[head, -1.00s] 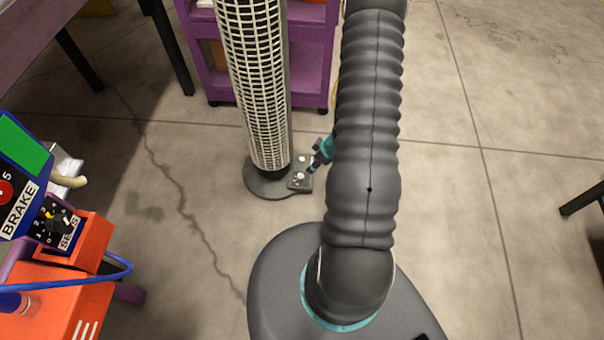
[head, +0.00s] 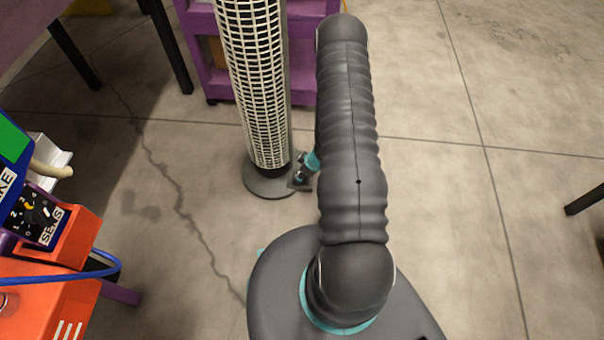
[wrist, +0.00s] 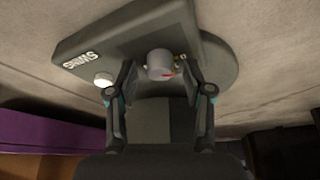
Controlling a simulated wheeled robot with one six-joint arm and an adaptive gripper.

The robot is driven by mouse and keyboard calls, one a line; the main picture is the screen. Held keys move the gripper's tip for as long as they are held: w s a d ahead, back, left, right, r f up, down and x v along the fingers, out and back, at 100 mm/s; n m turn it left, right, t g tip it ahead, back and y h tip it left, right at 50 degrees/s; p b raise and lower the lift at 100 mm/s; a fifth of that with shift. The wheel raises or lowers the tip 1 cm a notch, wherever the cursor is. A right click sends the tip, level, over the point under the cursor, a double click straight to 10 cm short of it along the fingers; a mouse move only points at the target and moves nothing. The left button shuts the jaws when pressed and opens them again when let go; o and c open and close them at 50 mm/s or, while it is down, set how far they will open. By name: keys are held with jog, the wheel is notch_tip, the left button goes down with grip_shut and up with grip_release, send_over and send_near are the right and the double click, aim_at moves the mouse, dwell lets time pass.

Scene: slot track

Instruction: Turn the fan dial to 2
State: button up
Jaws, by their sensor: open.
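In the wrist view the panel (wrist: 120,48) carries a grey round dial (wrist: 160,64) with a red mark, a white button (wrist: 103,79) and the word SWING. My gripper (wrist: 160,84) is open, with one finger on each side of the dial. I cannot tell whether the fingers touch it. In the head view my arm and gripper (head: 303,170) hide part of the panel.
A purple shelf cart (head: 305,90) stands behind the fan. An orange unit (head: 45,285) with another dial (head: 35,213) and a blue cable (head: 70,280) is at the left. The concrete floor to the right is mostly clear.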

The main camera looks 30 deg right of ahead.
jog(key=shift+c, duration=0.2)
grip_shut()
jog(key=shift+f+b, duration=0.1)
jog(key=shift+b, duration=0.25)
jog(key=m+h+b, duration=0.1)
jog(key=m+b, duration=0.2)
jog(key=m, duration=0.1)
jog(key=shift+a+f+t, duration=0.1)
jog(key=shift+a+t, duration=0.05)
jog(key=shift+t, duration=0.25)
jog(key=m+h+b, duration=0.2)
jog(key=m+b, duration=0.1)
jog(key=m, duration=0.1)
jog(key=shift+a, duration=0.1)
jog(key=m, duration=0.2)
jog(key=m+h, duration=0.1)
jog(key=m, duration=0.1)
jog(key=m+h, duration=0.1)
jog(key=shift+w+a+r+m+g, duration=0.1)
jog(key=shift+r+m+g, duration=0.2)
jog(key=shift+m, duration=0.1)
jog(key=shift+m+g+h+p, duration=0.6)
jog(key=shift+m+p, duration=0.45)
jog(key=shift+m, duration=0.85)
jog(key=shift+f, duration=0.1)
